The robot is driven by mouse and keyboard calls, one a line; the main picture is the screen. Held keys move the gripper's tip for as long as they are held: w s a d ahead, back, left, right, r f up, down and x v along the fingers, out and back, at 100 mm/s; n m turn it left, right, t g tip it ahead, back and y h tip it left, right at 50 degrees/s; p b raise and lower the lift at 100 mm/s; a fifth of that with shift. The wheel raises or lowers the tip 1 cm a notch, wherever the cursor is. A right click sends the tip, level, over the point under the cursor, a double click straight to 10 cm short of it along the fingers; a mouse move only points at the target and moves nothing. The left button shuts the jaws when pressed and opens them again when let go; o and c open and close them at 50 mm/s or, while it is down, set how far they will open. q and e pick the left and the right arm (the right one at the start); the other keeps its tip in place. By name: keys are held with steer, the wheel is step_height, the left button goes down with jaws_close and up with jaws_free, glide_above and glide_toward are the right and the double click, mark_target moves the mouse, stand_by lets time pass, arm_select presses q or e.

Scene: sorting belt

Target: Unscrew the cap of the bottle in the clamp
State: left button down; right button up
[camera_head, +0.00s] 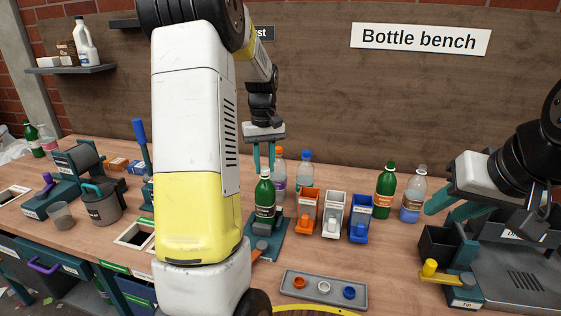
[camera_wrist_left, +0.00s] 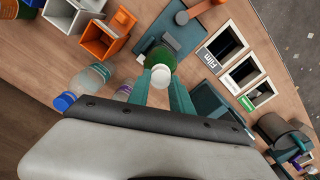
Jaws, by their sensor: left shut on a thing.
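A green bottle (camera_head: 265,196) with a pale label stands upright in the teal clamp (camera_head: 277,247) at the middle of the bench. In the left wrist view its white cap (camera_wrist_left: 161,76) sits between the fingertips of my left gripper (camera_wrist_left: 158,88), and the green bottle shoulder shows beside it. In the head view my left gripper (camera_head: 264,166) points down onto the bottle top and is shut on the cap. My right gripper (camera_head: 485,213) is at the right, its teal fingers apart and empty, away from the bottle.
Orange, white and blue bins (camera_head: 334,217) stand just right of the clamp. Several other bottles stand behind and beside them, including a green one (camera_head: 385,190). A grey tray (camera_head: 318,302) with three rings or caps lies in front. Bare wood lies between the bins and the tray.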

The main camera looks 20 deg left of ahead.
arm_select(q)
steer(key=n, duration=0.4)
steer(key=shift+n, duration=0.5)
steer(key=n, duration=0.3)
steer(key=shift+n, duration=1.1)
steer(key=n, duration=0.3)
steer(key=shift+n, duration=1.1)
